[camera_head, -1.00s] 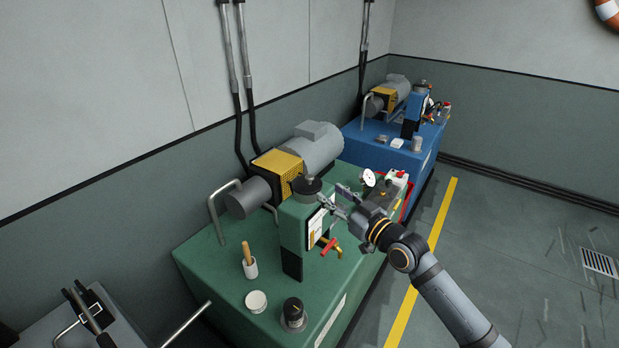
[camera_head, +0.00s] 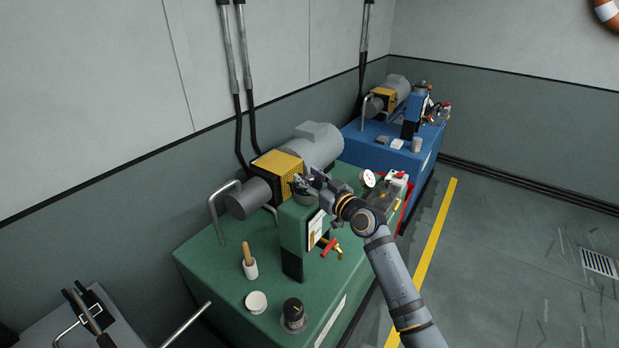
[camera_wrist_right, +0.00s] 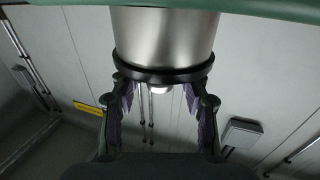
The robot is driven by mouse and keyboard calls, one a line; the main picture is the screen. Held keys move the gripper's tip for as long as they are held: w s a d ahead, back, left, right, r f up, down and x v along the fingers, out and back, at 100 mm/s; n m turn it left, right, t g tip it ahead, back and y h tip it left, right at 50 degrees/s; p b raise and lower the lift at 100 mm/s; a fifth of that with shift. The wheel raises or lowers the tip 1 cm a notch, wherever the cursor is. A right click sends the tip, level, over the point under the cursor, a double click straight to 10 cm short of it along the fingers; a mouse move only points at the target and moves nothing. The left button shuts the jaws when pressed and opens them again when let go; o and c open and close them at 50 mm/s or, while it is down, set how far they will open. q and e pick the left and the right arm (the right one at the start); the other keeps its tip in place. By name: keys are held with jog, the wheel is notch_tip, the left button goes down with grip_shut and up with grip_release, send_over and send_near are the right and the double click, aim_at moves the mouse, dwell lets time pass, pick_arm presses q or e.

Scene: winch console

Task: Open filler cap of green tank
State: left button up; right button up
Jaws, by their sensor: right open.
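The upright green tank (camera_head: 291,235) stands on a green base unit (camera_head: 215,268) in the head view. Its round filler neck and cap (camera_head: 304,199) are on top, partly hidden by my right gripper (camera_head: 307,182). In the right wrist view, the shiny metal cylinder with a dark rim (camera_wrist_right: 165,42) shows at the top centre.
A yellow-and-grey motor (camera_head: 315,150) sits just behind the tank. A red-handled tap (camera_head: 328,247), a gauge (camera_head: 369,179) and a black knob (camera_head: 293,312) are nearby. A cup with a wooden handle (camera_head: 250,268) stands on the base. A blue unit (camera_head: 375,155) is behind.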

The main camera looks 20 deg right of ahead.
grip_shut()
jog(key=shift+r, duration=0.1)
dwell(0.3)
